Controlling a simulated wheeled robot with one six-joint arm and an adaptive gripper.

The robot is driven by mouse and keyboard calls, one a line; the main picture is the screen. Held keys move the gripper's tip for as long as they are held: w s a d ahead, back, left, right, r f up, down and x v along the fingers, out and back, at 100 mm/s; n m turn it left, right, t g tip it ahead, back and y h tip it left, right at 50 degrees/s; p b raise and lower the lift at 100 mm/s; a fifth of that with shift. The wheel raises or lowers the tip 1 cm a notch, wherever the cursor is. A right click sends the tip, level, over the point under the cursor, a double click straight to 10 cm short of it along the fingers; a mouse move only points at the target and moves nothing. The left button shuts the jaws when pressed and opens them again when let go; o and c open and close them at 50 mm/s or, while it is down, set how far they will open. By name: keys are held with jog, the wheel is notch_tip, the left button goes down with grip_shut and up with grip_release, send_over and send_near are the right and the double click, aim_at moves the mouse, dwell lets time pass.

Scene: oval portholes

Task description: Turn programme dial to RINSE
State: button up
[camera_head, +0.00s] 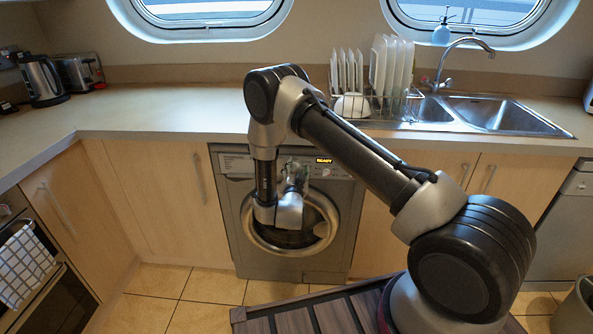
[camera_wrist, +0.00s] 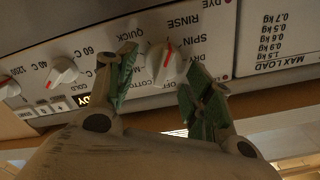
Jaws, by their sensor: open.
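The programme dial (camera_wrist: 159,64) is a white knob with a red pointer line on the washing machine panel. In the wrist view it sits between the two green-padded fingertips of my open gripper (camera_wrist: 161,72), with RINSE, SPIN, DRY, OFF, COTTON and QUICK printed around it. The picture is turned, and I cannot tell for sure which label the red line marks. Contact with the dial is not clear. In the head view my gripper (camera_head: 294,178) is in front of the washing machine (camera_head: 232,190), and hides the dial.
Another white knob (camera_wrist: 64,72) and a further one (camera_wrist: 8,88) are on the same panel. The display (camera_head: 323,160) reads READY. The round door (camera_head: 323,235) is below the panel. The worktop (camera_head: 180,112) overhangs the machine. Cupboards stand on both sides.

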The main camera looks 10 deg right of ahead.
jog(key=shift+c, duration=0.2)
jog(key=c, duration=0.9)
jog(key=shift+o, duration=0.2)
jog(key=shift+n, duration=0.6)
jog(key=o, duration=0.9)
jog(key=shift+a, duration=0.1)
jog(key=v, duration=1.2)
